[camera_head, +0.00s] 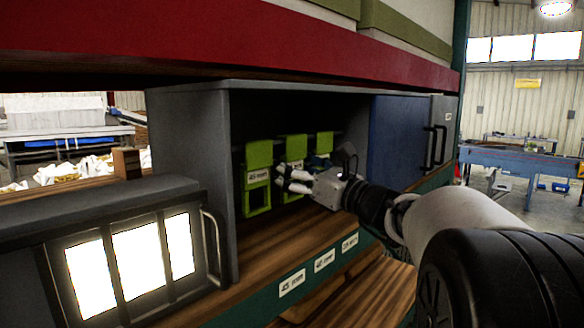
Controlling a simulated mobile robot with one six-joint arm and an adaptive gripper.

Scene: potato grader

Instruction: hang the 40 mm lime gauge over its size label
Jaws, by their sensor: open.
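Three lime gauges hang in a row inside the open grey cabinet. The left gauge (258,155) has a white label that seems to read 45 mm. The middle gauge (292,147) is partly covered by my gripper, and its label is too hidden to read. The right gauge (324,142) is mostly behind my gripper. Which one is the 40 mm gauge I cannot tell for sure. My gripper (284,179) is open, with its fingers in front of the middle gauge; contact is unclear. Size labels sit on the green front edge: left (292,282), middle (324,260) and right (350,243), their print small.
The grey cabinet (190,150) walls in the gauges on the left. A blue panel (396,135) and a grey door with a dark handle (440,145) stand to the right. A lit window box (125,265) is at front left. The wooden shelf floor is bare.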

